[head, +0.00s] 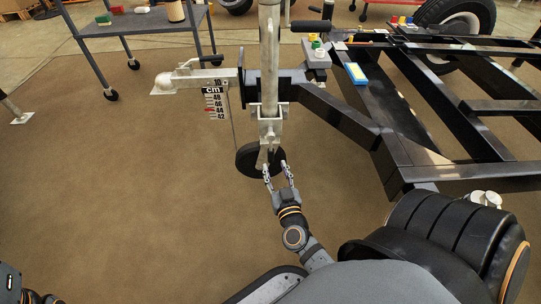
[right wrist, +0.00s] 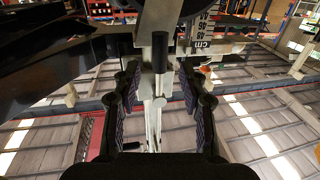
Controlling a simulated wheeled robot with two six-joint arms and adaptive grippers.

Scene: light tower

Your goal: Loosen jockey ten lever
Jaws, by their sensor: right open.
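The jockey post (head: 268,55) stands upright in its clamp (head: 270,125), with the dark jockey wheel (head: 247,161) below. My right gripper (head: 278,172) is open just below the clamp, close to the wheel's right side. In the right wrist view, a metal bar and a black cylindrical grip, apparently the clamp lever (right wrist: 160,52), show between the open fingers of my right gripper (right wrist: 157,90). I cannot tell whether a finger touches it. In the head view the lever is hard to make out. My left gripper is not in view.
A trailer frame (head: 345,115) of black beams fills the right side. The hitch coupling (head: 185,80) and a cm scale (head: 215,104) are left of the post. A trolley (head: 140,25) stands at the back left. The floor at left is clear.

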